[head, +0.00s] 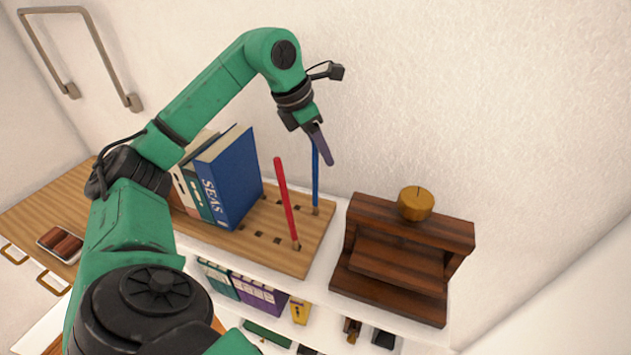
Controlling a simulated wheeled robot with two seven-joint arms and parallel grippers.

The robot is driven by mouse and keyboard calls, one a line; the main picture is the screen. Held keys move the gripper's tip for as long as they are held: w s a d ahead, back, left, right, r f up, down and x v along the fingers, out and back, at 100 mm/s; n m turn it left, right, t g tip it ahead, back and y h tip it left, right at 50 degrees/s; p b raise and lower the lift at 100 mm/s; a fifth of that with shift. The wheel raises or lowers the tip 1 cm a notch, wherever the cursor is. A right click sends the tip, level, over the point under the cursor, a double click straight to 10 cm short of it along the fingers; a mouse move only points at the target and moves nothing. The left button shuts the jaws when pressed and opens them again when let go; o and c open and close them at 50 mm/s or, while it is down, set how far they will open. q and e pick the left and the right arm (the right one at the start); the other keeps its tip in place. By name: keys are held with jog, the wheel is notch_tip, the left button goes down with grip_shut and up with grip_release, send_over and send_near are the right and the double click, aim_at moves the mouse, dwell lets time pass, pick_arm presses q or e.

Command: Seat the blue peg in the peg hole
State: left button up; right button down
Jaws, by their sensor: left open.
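The blue peg (315,185) stands upright at the back right of the wooden peg board (318,234). Its lower end is at a hole in the board; how deep it sits I cannot tell. My left gripper (322,150) is open at the top of the blue peg, with a dark finger in front of the peg's upper end. The peg's top is hidden, and I cannot tell whether the finger touches it. A red peg (286,203) stands slightly tilted in a hole nearer the front. Several empty square holes show in the board. My right gripper is out of view.
A blue book (228,178) and other books stand on the board's left part. A dark wooden stepped stand (400,262) with a round golden object (416,203) is at right. Shelves with binders (250,291) lie below. The wall is close behind.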

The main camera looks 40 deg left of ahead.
pick_arm(q)
grip_shut()
dwell(1.4)
